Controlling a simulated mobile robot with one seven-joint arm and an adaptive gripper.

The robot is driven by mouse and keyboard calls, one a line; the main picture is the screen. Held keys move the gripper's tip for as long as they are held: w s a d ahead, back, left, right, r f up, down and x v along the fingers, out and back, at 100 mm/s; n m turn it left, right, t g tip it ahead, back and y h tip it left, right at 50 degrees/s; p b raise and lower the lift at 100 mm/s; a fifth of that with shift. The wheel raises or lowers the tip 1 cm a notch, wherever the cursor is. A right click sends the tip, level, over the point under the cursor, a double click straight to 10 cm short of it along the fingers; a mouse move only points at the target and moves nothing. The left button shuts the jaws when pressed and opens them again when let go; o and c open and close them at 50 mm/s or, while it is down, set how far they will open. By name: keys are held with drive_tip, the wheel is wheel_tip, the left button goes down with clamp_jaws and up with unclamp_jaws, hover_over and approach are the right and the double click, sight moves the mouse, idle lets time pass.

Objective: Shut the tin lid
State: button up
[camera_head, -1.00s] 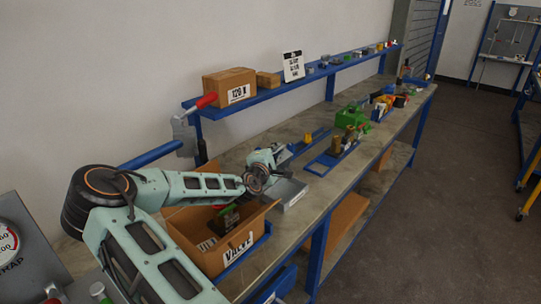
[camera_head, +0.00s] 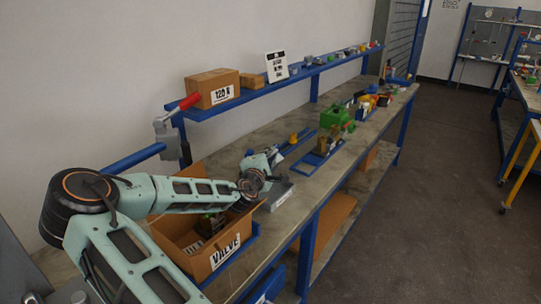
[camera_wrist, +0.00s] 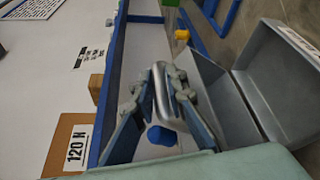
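The tin is a grey metal box on the bench, seen beside my gripper in the head view (camera_head: 281,196). In the wrist view the tin (camera_wrist: 292,85) is at the right, with a grey panel, seemingly its raised lid (camera_wrist: 218,98), between it and my gripper. My gripper (camera_wrist: 157,82) has its two fingers apart on either side of a silver rounded piece (camera_wrist: 161,97). Whether they touch or grip that piece is unclear. In the head view my gripper (camera_head: 268,158) is low over the bench, just behind the tin, its fingertips hard to make out.
An open carton marked VALVE (camera_head: 224,252) stands near my arm. A blue shelf (camera_head: 262,91) along the wall carries a 120 N box (camera_head: 222,95) and small parts. A green item (camera_head: 337,117) stands farther along the bench.

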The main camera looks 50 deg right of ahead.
drive_tip(key=shift+o, duration=0.5)
drive_tip(key=shift+w+r, duration=0.1)
drive_tip(key=shift+r, duration=0.25)
wheel_tip(320, 180, up, 8)
drive_tip(key=shift+f, duration=0.15)
drive_tip(key=shift+r, duration=0.75)
